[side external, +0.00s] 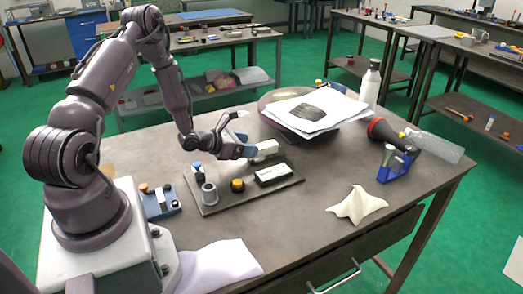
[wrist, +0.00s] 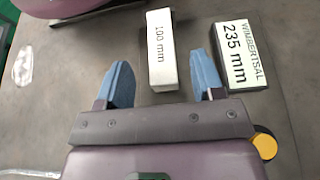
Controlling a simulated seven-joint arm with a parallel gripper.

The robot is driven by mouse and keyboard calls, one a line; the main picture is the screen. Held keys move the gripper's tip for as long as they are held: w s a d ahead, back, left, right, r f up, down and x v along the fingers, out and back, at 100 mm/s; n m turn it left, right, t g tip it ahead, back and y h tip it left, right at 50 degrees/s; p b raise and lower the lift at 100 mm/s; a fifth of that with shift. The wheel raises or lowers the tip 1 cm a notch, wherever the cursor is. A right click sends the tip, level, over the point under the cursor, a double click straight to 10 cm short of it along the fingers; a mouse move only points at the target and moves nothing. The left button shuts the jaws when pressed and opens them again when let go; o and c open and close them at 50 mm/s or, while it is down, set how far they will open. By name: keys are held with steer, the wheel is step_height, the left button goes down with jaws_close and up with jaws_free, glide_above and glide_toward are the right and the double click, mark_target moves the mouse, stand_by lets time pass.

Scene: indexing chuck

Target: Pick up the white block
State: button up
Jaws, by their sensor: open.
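The white block, marked 100 mm (wrist: 162,48), shows in the wrist view, its near end between the two blue fingers of my gripper (wrist: 164,72), with a gap on each side. In the side external view the white block (side external: 265,147) is just right of my gripper (side external: 238,137), whose fingers are apart and hold nothing. A second block with a white label, marked 235 mm (wrist: 238,54), has dark sides and stands to the right in the wrist view. It also shows on the dark tray (side external: 225,206) in the side external view.
The tray also holds a grey cylinder (side external: 209,193) and a yellow-topped knob (side external: 237,185). Papers (side external: 325,110) lie on a round purple-brown base behind. A white bottle (side external: 370,84), a blue stand (side external: 395,166) and a pale cloth (side external: 357,205) are to the right.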

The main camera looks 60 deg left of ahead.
mark_target(261, 146)
steer(key=x, duration=0.4)
steer(key=shift+w+f, duration=0.15)
steer(key=shift+w, duration=0.15)
jaws_close()
